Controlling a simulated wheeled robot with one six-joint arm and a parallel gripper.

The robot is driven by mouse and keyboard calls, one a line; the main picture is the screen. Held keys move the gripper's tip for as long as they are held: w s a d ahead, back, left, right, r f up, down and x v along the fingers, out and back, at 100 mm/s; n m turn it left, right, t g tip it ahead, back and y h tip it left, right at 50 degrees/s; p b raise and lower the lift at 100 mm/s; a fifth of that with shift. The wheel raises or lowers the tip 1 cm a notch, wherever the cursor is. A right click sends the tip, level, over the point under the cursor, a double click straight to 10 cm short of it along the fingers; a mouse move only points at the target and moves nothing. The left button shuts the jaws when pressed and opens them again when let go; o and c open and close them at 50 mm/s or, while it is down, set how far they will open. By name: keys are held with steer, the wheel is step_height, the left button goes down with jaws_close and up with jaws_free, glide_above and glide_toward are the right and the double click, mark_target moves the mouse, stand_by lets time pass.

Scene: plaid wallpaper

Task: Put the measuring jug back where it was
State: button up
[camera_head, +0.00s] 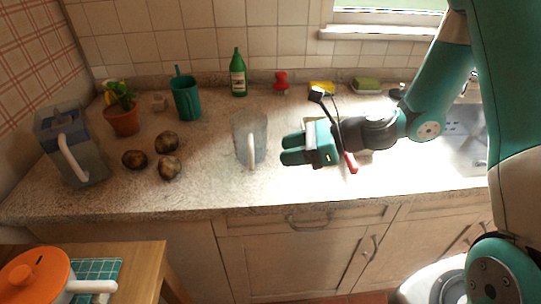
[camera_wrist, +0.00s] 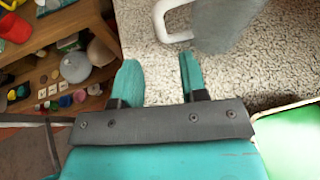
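The measuring jug (camera_head: 250,136), clear grey with a white handle, stands upright on the worktop, left of my gripper. In the wrist view its lower part and handle (camera_wrist: 166,20) show at the top, beyond the fingertips; the rest is cut off. My gripper (camera_head: 284,150) is to the right of the jug, with its fingers pointing left. In the wrist view my gripper (camera_wrist: 160,66) has its two teal fingers apart, with nothing between them. The jug is not held.
An orange-lidded pot (camera_head: 35,275) is on the low table.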

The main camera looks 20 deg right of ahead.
steer(key=s+a+r+n+g+h, duration=0.1)
steer(key=s+r+n+h, duration=0.3)
steer(key=s+n, duration=0.6)
steer(key=s+a+r+n+g+h, duration=0.1)
steer(key=s+r+n+g+h, duration=0.3)
steer(key=n, duration=1.5)
steer(key=s+r, duration=0.3)
steer(key=s, duration=0.4)
steer(key=shift+a+r+n, duration=0.3)
steer(key=shift+r, duration=0.1)
